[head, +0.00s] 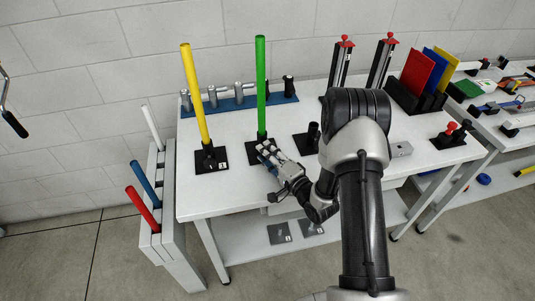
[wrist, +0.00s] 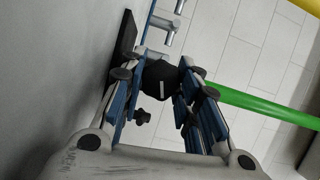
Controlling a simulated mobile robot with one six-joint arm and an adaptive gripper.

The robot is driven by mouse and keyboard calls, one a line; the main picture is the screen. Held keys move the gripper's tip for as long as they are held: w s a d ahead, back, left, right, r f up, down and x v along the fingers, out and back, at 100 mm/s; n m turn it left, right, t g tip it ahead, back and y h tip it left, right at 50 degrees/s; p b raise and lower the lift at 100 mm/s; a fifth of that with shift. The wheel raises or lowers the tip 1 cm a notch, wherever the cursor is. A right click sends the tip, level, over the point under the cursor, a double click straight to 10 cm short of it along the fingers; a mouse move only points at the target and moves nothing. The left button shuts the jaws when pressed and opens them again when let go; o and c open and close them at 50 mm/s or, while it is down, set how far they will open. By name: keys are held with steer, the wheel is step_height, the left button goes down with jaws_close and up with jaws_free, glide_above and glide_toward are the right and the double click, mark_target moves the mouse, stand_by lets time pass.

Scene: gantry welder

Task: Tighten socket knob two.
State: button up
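The green rod (head: 261,85) stands upright in the second black socket, on a base plate (head: 250,155) at the front middle of the table. It also crosses the right side of the wrist view (wrist: 265,107). My gripper (head: 268,152) is low over the table, at the front of this socket, and hides much of it in the head view. In the wrist view, my gripper's fingers (wrist: 161,82) lie on both sides of a black knob (wrist: 159,73) with a white mark, with no clear gap. The knob's turn angle is hard to judge.
The yellow rod (head: 195,95) stands in socket one (head: 210,158) to the left. A black socket without a rod (head: 311,136) stands to the right. A blue rail with grey cylinders (head: 232,105) lies behind. A rack at the left holds white, blue and red rods (head: 143,208).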

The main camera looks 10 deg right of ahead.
steer(key=o, duration=0.5)
steer(key=shift+v, duration=4)
steer(key=shift+r, duration=0.1)
